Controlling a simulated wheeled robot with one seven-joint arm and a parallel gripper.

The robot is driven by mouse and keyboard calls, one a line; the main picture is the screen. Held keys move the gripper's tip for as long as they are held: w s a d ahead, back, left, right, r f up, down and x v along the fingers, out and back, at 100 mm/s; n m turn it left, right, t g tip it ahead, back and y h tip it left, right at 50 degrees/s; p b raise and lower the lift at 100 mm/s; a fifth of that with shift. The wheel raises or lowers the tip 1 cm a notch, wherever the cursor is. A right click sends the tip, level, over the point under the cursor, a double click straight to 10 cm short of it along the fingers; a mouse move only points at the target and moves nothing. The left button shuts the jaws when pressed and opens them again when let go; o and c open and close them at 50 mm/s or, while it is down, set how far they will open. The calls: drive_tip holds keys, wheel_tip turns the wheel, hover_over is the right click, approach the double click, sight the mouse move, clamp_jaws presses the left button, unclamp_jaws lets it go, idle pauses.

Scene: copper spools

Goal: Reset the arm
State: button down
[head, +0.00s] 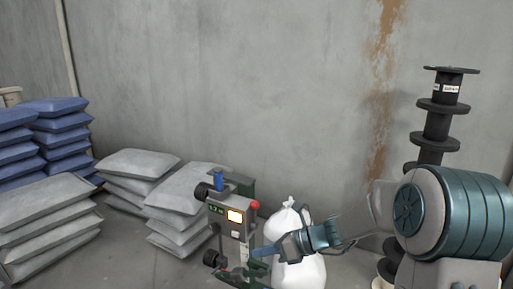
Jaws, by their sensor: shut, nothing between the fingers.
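My arm reaches in from the right edge, with its large teal joint at the lower right. My gripper (268,250) is at the lower middle, pointing left, in front of a white sack. It is shut and holds nothing. Its tips are small in the picture and overlap the lower part of a grey and green machine (232,218). I cannot tell whether they touch it.
The machine has a lit screen and a red button. A tied white sack (300,272) stands behind my gripper. Stacked grey sacks (45,215) and blue sacks (60,122) fill the left. Black spools (437,125) stand at the right. A concrete wall (230,80) closes the back.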

drive_tip(key=s+d+r+n+h, duration=0.1)
drive_tip(key=s+d+n+h, duration=0.3)
drive_tip(key=s+n, duration=0.3)
drive_tip(key=s+d+r+n+h, duration=0.2)
drive_tip(key=s+d+n+h, duration=0.2)
drive_tip(key=s+n, duration=0.4)
drive_tip(key=s+d+r+n+t+h, duration=0.1)
drive_tip(key=s+d+n+h, duration=0.3)
drive_tip(key=s+n, duration=0.4)
drive_tip(key=d+n, duration=0.1)
drive_tip(key=n, duration=0.1)
drive_tip(key=shift+r+n, duration=0.35)
drive_tip(key=shift+n, duration=0.05)
